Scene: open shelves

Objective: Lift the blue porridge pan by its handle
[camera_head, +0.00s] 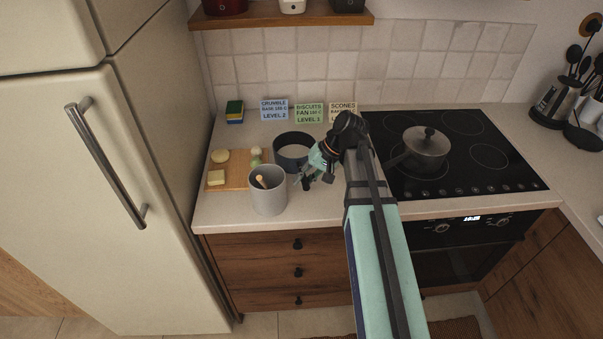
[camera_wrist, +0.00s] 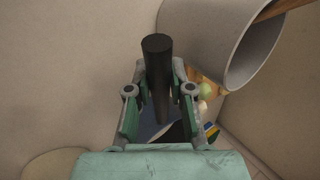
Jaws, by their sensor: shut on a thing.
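The blue porridge pan (camera_head: 290,138) is dark blue with a pale inside. It stands upright at the counter's middle, behind the grey crock. My gripper (camera_head: 304,183) is at the pan's front right side. In the wrist view, the pan's black round handle (camera_wrist: 158,55) stands between the two fingers of my gripper (camera_wrist: 159,90), which are shut on it. Only a small part of the pan's body shows below the fingers there. I cannot tell whether the pan's base is clear of the counter.
A grey crock (camera_head: 268,198) with a wooden utensil stands close in front. A wooden board (camera_head: 237,182) with food lies left. Recipe cards (camera_head: 309,112) and a sponge stack (camera_head: 234,111) are behind. A lidded saucepan (camera_head: 423,150) sits on the black hob (camera_head: 480,180) to the right.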

